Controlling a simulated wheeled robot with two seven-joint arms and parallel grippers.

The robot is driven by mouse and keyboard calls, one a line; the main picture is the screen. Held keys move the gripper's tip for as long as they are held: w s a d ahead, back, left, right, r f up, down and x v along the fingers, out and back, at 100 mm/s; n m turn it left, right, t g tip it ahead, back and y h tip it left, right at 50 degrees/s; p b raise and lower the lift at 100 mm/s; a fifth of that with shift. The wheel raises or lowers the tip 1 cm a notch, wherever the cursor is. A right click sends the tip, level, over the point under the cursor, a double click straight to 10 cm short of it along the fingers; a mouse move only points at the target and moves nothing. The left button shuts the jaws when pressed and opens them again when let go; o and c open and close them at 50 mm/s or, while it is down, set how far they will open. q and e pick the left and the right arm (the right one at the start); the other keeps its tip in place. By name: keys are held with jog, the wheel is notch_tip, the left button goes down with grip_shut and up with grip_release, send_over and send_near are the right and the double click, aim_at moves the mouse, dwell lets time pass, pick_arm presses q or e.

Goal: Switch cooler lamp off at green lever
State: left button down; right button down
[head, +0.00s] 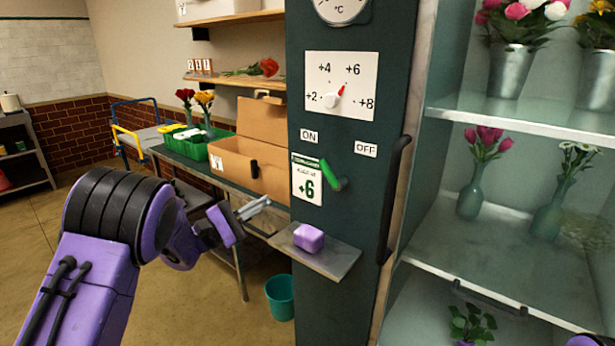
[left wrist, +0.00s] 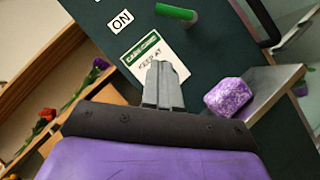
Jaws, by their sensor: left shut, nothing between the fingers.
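The green lever (head: 333,175) sticks out of the dark green cooler post, its upper end leaning up and left toward the ON label (head: 309,136). The OFF label (head: 366,149) is to its upper right. In the left wrist view the lever (left wrist: 177,12) shows at the top, beside the ON label (left wrist: 120,21). My left gripper (head: 264,203) is shut and empty, left of and below the lever, apart from it. Its closed fingers also show in the left wrist view (left wrist: 162,78), below the lever and in front of the printed card. My right gripper is not in view.
A small shelf (head: 335,262) with a purple block (head: 308,238) juts out below the lever. A dark vertical handle (head: 392,200) is right of it. The printed +6 card (head: 307,180) is just left. A cardboard box (head: 240,165) stands on the table behind my left gripper.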

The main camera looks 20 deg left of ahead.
pick_arm(q)
jog(key=s+d+r+p+x, duration=0.1)
jog(key=p+x, duration=0.4)
jog(key=x, duration=0.8)
jog(key=shift+s+r, duration=0.15)
jog(key=shift+s, duration=0.45)
